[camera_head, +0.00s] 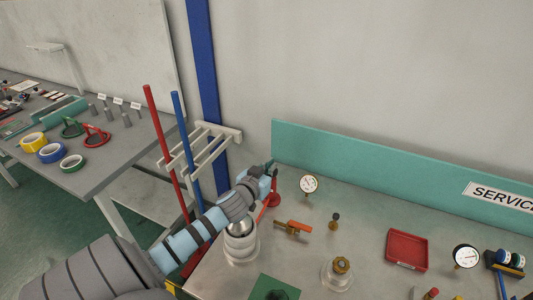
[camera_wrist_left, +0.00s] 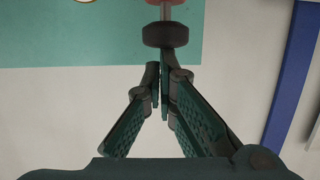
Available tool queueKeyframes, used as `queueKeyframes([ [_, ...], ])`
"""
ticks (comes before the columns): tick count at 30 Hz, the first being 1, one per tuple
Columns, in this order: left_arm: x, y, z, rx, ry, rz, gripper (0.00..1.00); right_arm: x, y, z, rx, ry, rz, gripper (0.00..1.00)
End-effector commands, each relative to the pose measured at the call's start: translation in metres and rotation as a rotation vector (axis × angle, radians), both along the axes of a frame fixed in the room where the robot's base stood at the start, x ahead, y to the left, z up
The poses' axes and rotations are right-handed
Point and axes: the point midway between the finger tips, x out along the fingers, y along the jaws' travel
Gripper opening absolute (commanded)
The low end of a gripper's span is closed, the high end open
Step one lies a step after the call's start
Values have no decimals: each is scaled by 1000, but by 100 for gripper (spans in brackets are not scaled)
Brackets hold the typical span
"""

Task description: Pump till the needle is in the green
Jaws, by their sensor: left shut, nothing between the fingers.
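A red hand pump (camera_head: 274,198) stands at the back left of the grey bench, partly hidden by my left arm. In the left wrist view its red body (camera_wrist_left: 165,2), a thin rod and a dark round knob (camera_wrist_left: 165,34) show at the top. My left gripper (camera_head: 269,165) is at the pump's top; its dark green fingers (camera_wrist_left: 162,68) are shut and empty, with the tips close to the knob. I cannot tell if they touch. A round white gauge (camera_head: 309,184) stands right of the pump; its needle is too small to read. My right gripper is not in view.
A silver stepped vessel (camera_head: 240,242) stands under my left forearm. An orange-handled valve (camera_head: 293,228), a brass-topped piece (camera_head: 340,270), a red tray (camera_head: 407,250) and a second gauge (camera_head: 466,257) lie rightward. A teal back panel (camera_head: 370,170) edges the bench. Red (camera_head: 165,150) and blue poles (camera_head: 184,140) stand left.

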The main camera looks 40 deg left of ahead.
Motion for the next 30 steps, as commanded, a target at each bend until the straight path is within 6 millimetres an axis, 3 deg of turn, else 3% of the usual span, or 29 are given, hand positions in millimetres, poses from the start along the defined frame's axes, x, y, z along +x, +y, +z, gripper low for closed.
queueKeyframes([
  [8, 5, -8, 52, -2, 1, -12, 0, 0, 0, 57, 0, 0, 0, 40],
  [10, -14, -14, 45, 4, 4, -17, 0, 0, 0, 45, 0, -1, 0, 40],
  [19, -74, -32, 59, 3, 3, -16, 0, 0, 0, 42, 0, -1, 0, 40],
  [24, -87, -36, 63, 1, 0, -15, 0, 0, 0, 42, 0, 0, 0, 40],
  [30, -88, -36, 64, 0, -1, -14, 0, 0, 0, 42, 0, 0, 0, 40],
])
